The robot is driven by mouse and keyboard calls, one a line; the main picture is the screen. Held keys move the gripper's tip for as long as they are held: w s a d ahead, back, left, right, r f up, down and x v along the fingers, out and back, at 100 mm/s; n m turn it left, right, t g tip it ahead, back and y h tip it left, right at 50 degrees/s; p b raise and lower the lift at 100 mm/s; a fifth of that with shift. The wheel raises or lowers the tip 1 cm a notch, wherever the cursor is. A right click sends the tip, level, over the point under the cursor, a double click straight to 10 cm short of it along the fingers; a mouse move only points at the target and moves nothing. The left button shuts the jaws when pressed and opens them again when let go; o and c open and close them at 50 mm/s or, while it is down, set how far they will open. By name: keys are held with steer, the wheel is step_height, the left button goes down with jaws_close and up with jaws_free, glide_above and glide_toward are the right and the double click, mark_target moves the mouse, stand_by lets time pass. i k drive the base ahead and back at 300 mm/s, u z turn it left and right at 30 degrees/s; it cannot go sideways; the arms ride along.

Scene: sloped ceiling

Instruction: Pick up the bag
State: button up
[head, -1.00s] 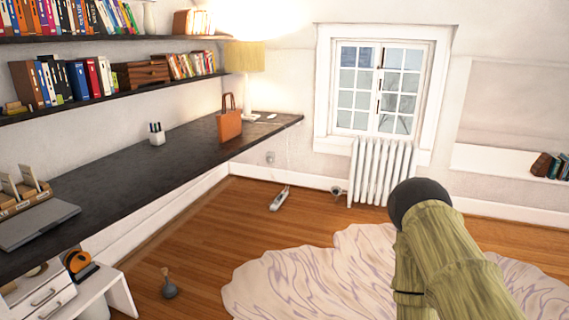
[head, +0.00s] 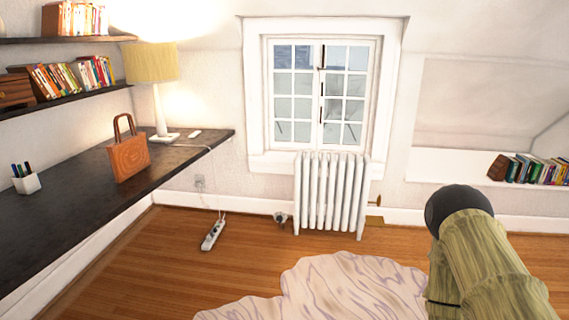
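The bag (head: 130,158) is orange-brown with a dark looped handle. It stands upright on the dark desk (head: 75,190) along the left wall, left of the lamp. My arm shows at the lower right, well away from the bag. My gripper is not visible in this view.
A pen cup (head: 26,179) stands on the desk left of the bag, and a lamp (head: 157,92) stands behind it. A power strip (head: 213,235), a pale rug (head: 335,288) and wooden floor lie below. A white radiator (head: 330,195) stands under the window. Shelves overhang the desk.

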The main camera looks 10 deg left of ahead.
mark_target(128, 155)
steer(key=u, duration=0.1)
steer(key=i, duration=1.65)
steer(key=u, duration=1.05)
steer(key=i, duration=1.45)
steer(key=u, duration=1.1)
steer(key=i, duration=0.25)
steer(key=u, duration=0.05)
